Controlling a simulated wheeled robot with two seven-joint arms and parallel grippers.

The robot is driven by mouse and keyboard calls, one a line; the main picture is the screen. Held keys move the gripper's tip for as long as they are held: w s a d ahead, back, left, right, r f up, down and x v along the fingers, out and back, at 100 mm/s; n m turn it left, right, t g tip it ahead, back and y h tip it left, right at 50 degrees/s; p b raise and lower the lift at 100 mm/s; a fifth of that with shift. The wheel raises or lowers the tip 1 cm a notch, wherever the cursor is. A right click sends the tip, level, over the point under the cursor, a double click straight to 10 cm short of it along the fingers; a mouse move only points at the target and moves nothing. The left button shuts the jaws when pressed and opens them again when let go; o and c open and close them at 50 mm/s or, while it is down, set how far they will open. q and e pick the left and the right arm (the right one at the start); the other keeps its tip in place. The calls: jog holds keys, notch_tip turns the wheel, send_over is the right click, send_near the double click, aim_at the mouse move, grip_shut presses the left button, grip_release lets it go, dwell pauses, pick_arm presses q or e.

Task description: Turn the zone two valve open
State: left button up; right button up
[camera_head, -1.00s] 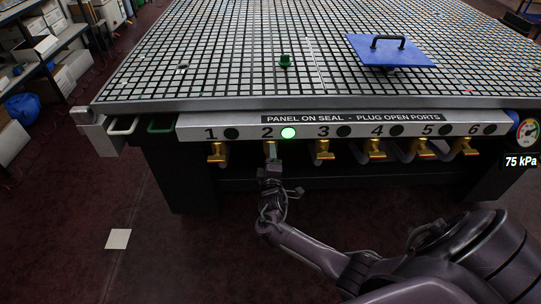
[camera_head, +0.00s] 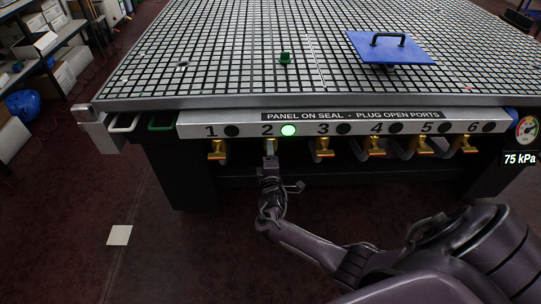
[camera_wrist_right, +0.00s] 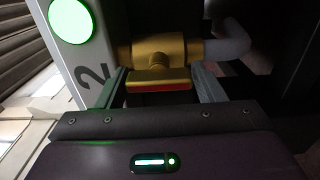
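The zone two valve shows in the right wrist view as a brass body with a flat handle (camera_wrist_right: 158,78) edged in red-orange. The handle's bar lies roughly in line with the body. My right gripper (camera_wrist_right: 160,88) reaches it from below, its fingers spread on either side of the handle with narrow gaps; contact is not clear. In the head view my right gripper (camera_head: 270,148) covers most of this valve under the number 2. The lamp beside the 2 (camera_head: 288,130) is lit green. My left gripper is not in view.
Other brass valves hang beside it, including zone one (camera_head: 217,150) and zone three (camera_head: 323,148), with unlit lamps. The grid table (camera_head: 220,65) above carries a blue panel with a black handle (camera_head: 400,50) and a green plug (camera_head: 285,59). The gauge (camera_head: 526,131) reads 75 kPa.

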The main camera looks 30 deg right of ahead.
jog(key=shift+o, duration=1.4)
jog(key=shift+s, duration=0.1)
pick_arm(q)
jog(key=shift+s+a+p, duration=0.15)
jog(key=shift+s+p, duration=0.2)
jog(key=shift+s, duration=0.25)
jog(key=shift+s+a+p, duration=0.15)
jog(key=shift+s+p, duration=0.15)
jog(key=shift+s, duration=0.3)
pick_arm(e)
jog(key=v, duration=0.7)
jog(key=shift+s+a, duration=0.25)
